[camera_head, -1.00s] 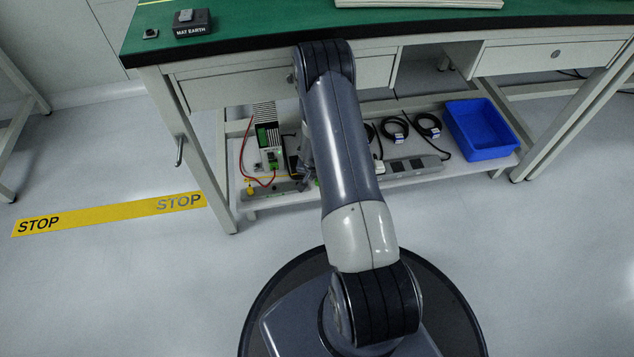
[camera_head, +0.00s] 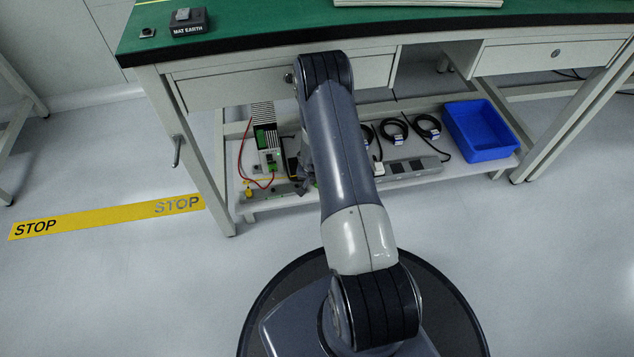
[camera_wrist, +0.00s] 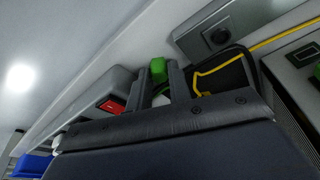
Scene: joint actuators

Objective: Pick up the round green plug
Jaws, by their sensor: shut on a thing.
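The round green plug (camera_wrist: 157,70) shows in the wrist view between the tips of my gripper (camera_wrist: 160,82). The two dark fingers are shut on it, and only its green end shows clearly beyond them. A pale part lies lower between the fingers. In the head view my arm reaches to the lower shelf under the bench and hides most of the gripper.
The lower shelf (camera_head: 262,211) holds a power strip with a red switch (camera_wrist: 111,105), a dark device with a yellow cable (camera_wrist: 215,75), a grey socket block (camera_wrist: 213,37), coiled black cables (camera_head: 394,130) and a blue bin (camera_head: 480,130). The bench top (camera_head: 260,25) overhangs the shelf.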

